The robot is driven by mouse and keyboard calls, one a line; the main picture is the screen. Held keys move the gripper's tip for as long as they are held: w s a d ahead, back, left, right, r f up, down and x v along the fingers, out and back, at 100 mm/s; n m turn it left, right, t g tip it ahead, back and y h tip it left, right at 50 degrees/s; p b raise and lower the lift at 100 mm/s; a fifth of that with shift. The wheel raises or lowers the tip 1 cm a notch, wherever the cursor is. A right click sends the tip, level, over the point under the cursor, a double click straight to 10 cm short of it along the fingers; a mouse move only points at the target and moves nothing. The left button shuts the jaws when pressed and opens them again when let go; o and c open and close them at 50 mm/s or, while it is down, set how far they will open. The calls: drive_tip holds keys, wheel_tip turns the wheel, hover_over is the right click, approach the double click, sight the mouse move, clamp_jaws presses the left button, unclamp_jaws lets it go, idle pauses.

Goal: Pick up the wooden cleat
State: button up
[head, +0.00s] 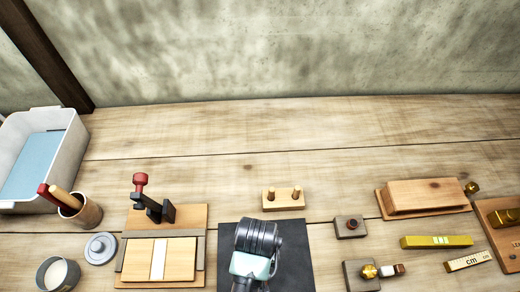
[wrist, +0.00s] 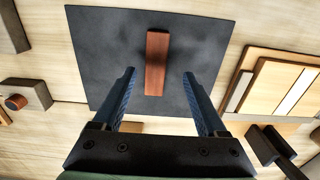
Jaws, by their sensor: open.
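A reddish-brown wooden bar, which looks like the wooden cleat (wrist: 158,55), lies flat on a dark mat (wrist: 95,40) in the wrist view. My gripper (wrist: 159,73) is open, with one blue finger on each side of the bar's near end in that view. Both fingers are apart from the bar, and nothing is between them in contact. I cannot tell how high the fingertips are above it. In the head view my arm end (head: 257,250) is over the dark mat (head: 295,250) and hides the bar.
Left of the mat is a board with a red-knobbed clamp (head: 140,180). Behind the mat stands a two-peg block (head: 283,203). To the right are small blocks (head: 350,227), a wooden box (head: 425,195) and a yellow level (head: 436,241). The back of the bench is clear.

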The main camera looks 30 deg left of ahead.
drive_tip(key=shift+w+d+f+p, duration=0.15)
drive_tip(key=shift+f+p, duration=0.1)
drive_tip(key=shift+f, duration=0.9)
drive_tip(key=shift+w+d+f+p, duration=0.1)
drive_tip(key=shift+f+p, duration=0.1)
drive_tip(key=shift+f, duration=0.9)
drive_tip(key=shift+c, duration=0.3)
clamp_jaws()
